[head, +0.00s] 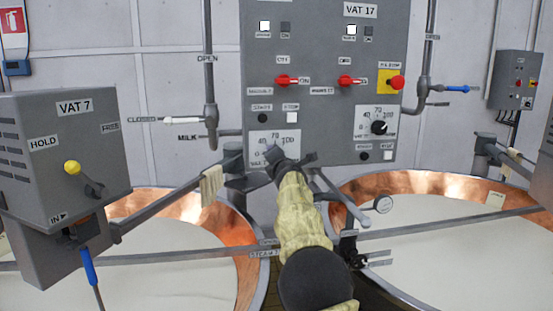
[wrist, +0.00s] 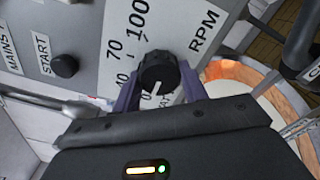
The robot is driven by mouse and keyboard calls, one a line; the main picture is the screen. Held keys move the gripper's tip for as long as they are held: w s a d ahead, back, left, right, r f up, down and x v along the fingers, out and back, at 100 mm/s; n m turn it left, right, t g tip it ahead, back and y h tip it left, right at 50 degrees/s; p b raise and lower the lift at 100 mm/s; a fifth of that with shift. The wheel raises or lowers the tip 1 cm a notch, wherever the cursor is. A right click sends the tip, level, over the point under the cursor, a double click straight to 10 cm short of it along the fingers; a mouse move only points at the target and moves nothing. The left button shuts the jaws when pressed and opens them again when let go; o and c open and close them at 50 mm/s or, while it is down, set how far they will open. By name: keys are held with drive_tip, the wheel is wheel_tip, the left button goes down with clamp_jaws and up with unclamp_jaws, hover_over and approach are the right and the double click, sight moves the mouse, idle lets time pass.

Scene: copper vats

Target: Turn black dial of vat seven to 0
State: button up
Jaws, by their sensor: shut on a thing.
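The black dial (wrist: 158,72) sits on a white RPM scale plate (wrist: 180,30) in the wrist view. The plate shows 40, 70 and 100; the 0 area is partly covered. The dial's white pointer mark points toward the lower edge of the picture, slightly left. My gripper (wrist: 160,90) is shut on the dial, one purple finger on each side. In the head view my gripper (head: 273,156) is at the left scale plate (head: 286,140) of the grey panel and hides most of that dial.
The grey panel (head: 325,60) also carries red switches (head: 287,81), a red stop button (head: 397,82) and another black dial (head: 379,127) under VAT 17. In the wrist view a black START button (wrist: 64,65) is left of the dial. Copper vats (head: 180,205) and pipes stand below.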

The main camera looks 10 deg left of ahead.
drive_tip(key=shift+f, duration=0.15)
drive_tip(key=o, duration=1)
drive_tip(key=shift+a, duration=0.1)
drive_tip(key=b+v, duration=1.1)
drive_tip(key=v, duration=0.6)
drive_tip(key=shift+s+b, duration=0.2)
drive_tip(key=shift+b, duration=0.1)
